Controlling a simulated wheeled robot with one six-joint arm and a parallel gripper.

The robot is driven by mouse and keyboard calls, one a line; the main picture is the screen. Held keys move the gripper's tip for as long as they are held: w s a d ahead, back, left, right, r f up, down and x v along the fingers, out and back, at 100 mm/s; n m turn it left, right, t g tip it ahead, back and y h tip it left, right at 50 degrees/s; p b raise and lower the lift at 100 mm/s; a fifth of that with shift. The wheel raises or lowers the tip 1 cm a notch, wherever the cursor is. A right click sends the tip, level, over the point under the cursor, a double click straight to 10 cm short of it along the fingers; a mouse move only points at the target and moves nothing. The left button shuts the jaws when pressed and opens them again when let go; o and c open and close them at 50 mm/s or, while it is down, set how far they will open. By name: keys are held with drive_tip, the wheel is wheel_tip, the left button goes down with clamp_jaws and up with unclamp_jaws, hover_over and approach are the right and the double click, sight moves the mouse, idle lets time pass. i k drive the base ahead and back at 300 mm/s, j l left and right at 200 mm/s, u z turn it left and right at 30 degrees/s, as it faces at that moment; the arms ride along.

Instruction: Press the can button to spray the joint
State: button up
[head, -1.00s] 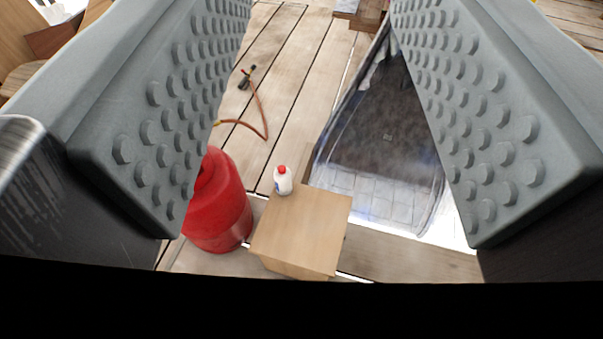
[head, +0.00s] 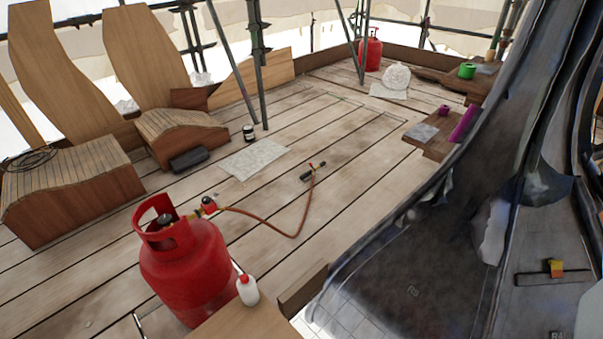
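A small white bottle with a red top (head: 248,291) stands upright at the back edge of a wooden block (head: 245,324) at the bottom of the picture. A thin pale line shows beside its top. A small dark can with a white band (head: 249,133) stands on the deck farther back. I cannot tell which of the two is the can with the button. The dark seamed metal cladding (head: 400,270) fills the right side; I cannot tell which seam is the joint. My gripper's fingers are not recognisable here; a pale grey patch at the lower right edge is unclear.
A red gas cylinder (head: 187,262) stands left of the bottle, with a hose (head: 290,235) running to a torch (head: 312,172) on the deck. Curved wooden forms (head: 165,135) stand at left. Another red cylinder (head: 371,52) and scaffold poles are behind. The middle deck is mostly clear.

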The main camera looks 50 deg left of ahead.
sight(244, 278)
drive_tip(key=i+l+z, duration=0.3)
drive_tip(key=i, duration=0.2)
drive_tip(key=i+l+u, duration=0.1)
drive_tip(key=u, duration=0.2)
drive_tip(key=k+l+u, duration=0.1)
drive_tip(key=u, duration=0.3)
drive_tip(key=k+l+u, duration=0.1)
drive_tip(key=u, duration=0.3)
drive_tip(key=k+u, duration=0.1)
drive_tip(key=u, duration=0.3)
drive_tip(key=k+u, duration=0.1)
drive_tip(key=u, duration=0.3)
drive_tip(key=k+u, duration=0.15)
drive_tip(key=u, duration=0.25)
